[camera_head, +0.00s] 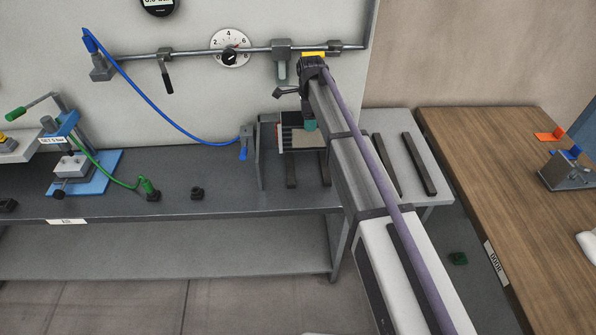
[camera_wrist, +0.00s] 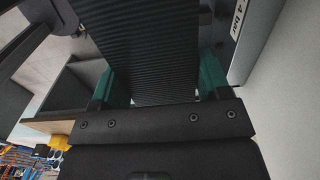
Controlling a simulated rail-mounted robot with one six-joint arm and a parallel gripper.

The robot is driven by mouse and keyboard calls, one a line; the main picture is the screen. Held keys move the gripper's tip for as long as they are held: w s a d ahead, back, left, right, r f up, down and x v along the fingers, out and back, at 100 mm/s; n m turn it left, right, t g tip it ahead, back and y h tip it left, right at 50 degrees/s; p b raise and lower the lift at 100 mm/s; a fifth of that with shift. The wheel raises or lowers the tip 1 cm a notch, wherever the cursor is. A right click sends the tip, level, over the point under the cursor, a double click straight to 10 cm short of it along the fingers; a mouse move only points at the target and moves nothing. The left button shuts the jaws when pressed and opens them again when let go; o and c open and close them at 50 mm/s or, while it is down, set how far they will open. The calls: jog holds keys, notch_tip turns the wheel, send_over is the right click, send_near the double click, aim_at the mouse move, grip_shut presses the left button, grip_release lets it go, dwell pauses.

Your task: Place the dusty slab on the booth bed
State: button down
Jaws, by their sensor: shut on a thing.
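My gripper (camera_wrist: 153,90) is shut on a dark, finely ribbed slab (camera_wrist: 155,50), with a teal finger on each side of it in the wrist view. In the head view my gripper (camera_head: 309,124) is at the mouth of a small grey-walled booth (camera_head: 261,150) on the bench. A dark ribbed face (camera_head: 291,120) shows beside the fingers there. A tan flat surface (camera_head: 304,138) lies just below it, perhaps the booth bed. My arm hides the right of the booth, and I cannot tell whether the slab touches the bed.
Two dark rails (camera_head: 291,170) lie in front of the booth. Two more dark bars (camera_head: 418,163) lie on the light top to the right. A blue hose (camera_head: 165,112) hangs to the booth's left. A blue-based press (camera_head: 85,172) stands at far left. A wooden table (camera_head: 500,165) is at right.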

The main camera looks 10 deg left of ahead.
aim_at(308, 141)
jog(key=shift+a, duration=0.1)
notch_tip(308, 141, down, 10)
jog(key=b, duration=1)
jog(key=shift+f, duration=0.2)
jog(key=shift+r, duration=0.3)
jog(key=shift+f, duration=0.25)
jog(key=shift+c, duration=0.4)
grip_release()
jog(key=shift+r, duration=0.1)
notch_tip(308, 141, up, 13)
jog(key=p, duration=1.2)
jog(key=shift+f, duration=0.4)
